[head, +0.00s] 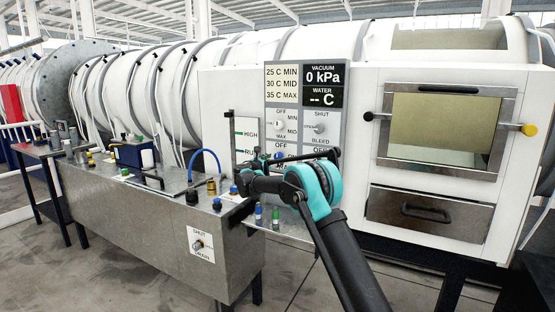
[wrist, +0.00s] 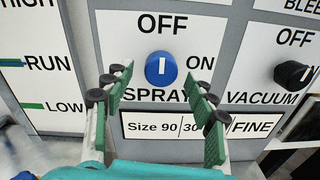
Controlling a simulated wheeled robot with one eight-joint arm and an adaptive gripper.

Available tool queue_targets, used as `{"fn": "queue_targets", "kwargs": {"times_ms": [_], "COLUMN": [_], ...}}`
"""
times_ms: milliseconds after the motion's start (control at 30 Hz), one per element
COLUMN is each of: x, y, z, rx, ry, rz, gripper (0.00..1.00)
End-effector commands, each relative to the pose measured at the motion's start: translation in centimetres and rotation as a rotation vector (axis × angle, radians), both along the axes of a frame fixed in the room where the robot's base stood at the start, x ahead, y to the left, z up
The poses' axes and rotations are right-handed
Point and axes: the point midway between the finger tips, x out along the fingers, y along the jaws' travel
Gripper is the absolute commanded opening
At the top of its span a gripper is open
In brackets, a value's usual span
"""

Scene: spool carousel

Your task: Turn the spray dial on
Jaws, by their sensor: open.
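The spray dial (wrist: 161,68) is a round blue knob with a white mark on the grey panel (wrist: 215,40). Its mark stands upright, toward the OFF label above it; ON is printed to its right and SPRAY below. In the wrist view my gripper (wrist: 159,88) is open and empty, its green-padded fingers pointing at the panel, one to each side of and a little below the dial. They look apart from it. In the head view my gripper (head: 262,160) is in front of the panel's lower left, and the blue dial (head: 279,156) shows partly beside it.
A black vacuum dial (wrist: 293,74) sits to the right of the spray dial. A RUN and LOW level gauge (wrist: 40,85) is to the left. A size label (wrist: 165,126) is below. In the head view a metal tank (head: 160,220) with fittings stands left of my arm.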

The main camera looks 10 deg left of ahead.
Motion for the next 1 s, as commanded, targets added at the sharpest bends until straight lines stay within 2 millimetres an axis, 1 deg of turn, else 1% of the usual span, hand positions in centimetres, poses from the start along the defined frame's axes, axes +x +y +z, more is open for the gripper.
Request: {"fn": "queue_targets", "kwargs": {"times_ms": [33, 100, 200, 333, 600, 1000], "x": [0.8, 1.6, 2.4, 2.9, 3.0, 3.0], "y": [-0.4, -0.7, -1.0, -1.1, -1.2, -1.2], "z": [0.0, 0.0, 0.0, 0.0, 0.0, 0.0], "rx": [0.0, 0.0, 0.0, 0.0, 0.0, 0.0], "ry": [0.0, 0.0, 0.0, 0.0, 0.0, 0.0], "rz": [-0.001, -0.001, 0.0, 0.0, 0.0, 0.0], "gripper": [0.56, 0.56, 0.56, 0.56, 0.56, 0.07]}}
